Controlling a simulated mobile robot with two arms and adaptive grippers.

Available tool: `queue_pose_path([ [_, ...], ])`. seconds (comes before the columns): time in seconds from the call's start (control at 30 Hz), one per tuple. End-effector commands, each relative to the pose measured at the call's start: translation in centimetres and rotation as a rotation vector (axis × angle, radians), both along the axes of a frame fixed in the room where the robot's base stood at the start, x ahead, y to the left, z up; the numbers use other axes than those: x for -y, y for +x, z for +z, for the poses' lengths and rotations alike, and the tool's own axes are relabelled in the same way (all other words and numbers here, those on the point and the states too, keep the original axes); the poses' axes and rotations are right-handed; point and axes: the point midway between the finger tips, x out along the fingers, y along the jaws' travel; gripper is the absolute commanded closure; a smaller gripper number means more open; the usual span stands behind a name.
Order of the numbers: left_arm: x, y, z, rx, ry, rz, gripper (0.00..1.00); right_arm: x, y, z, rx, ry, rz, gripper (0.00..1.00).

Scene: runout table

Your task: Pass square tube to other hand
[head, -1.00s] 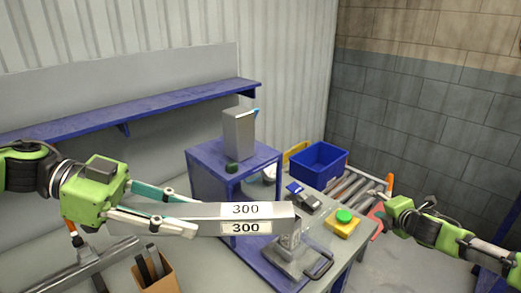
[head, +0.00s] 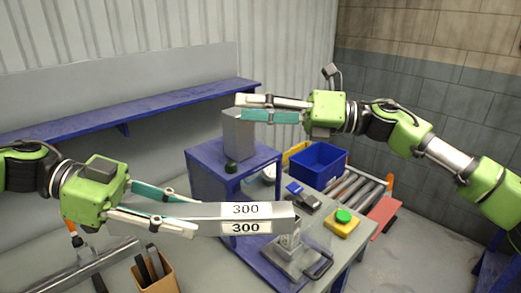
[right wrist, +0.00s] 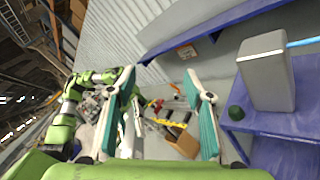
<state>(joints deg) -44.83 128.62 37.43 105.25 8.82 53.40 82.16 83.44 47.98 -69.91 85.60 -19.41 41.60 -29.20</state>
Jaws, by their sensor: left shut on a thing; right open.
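The square tube (head: 205,212) is grey metal with white "300" labels on two faces. It lies about level in the head view. My left gripper (head: 178,212) is shut on the tube's left end, and the rest of the tube sticks out to the right. My right gripper (head: 240,108) is open and empty, above and behind the tube's labelled end, in front of the grey box in the picture. Its two fingers (right wrist: 160,112) are spread apart in the right wrist view. I cannot make out the tube between them there.
A blue stand (head: 205,165) carries a grey metal box (head: 238,138). Below the tube's right end is a metal fixture (head: 290,258) on the table. A blue bin (head: 319,165), a yellow button box (head: 342,226) and a cardboard box (head: 158,275) stand around.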

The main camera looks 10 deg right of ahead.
Motion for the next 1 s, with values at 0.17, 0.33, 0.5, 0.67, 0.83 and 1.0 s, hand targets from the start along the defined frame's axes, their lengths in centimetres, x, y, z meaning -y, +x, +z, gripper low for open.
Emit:
queue_pose_path([
  [0.17,0.0,0.0,0.1,0.001,-0.002,0.001,1.00,-4.9,-8.5,1.6,0.193,-0.278,0.300,0.53],
  [0.33,0.0,0.0,0.1,0.001,-0.002,0.001,1.00,-5.5,-13.9,0.3,0.336,-0.623,0.492,0.53],
  [0.5,0.0,0.0,0.1,0.001,-0.002,0.001,1.00,-3.5,-16.0,-0.6,0.421,-0.957,0.568,0.53],
  [0.67,0.0,0.0,0.1,0.001,-0.002,0.001,1.00,-1.5,-16.4,-0.5,0.452,-1.164,0.571,0.53],
  [0.83,0.0,0.0,0.1,0.001,-0.002,0.000,1.00,-0.7,-16.5,-0.6,0.460,-1.250,0.565,0.53],
  [1.0,0.0,0.0,0.1,0.001,-0.002,0.000,1.00,-1.3,-16.5,-2.4,0.458,-1.256,0.567,0.53],
])
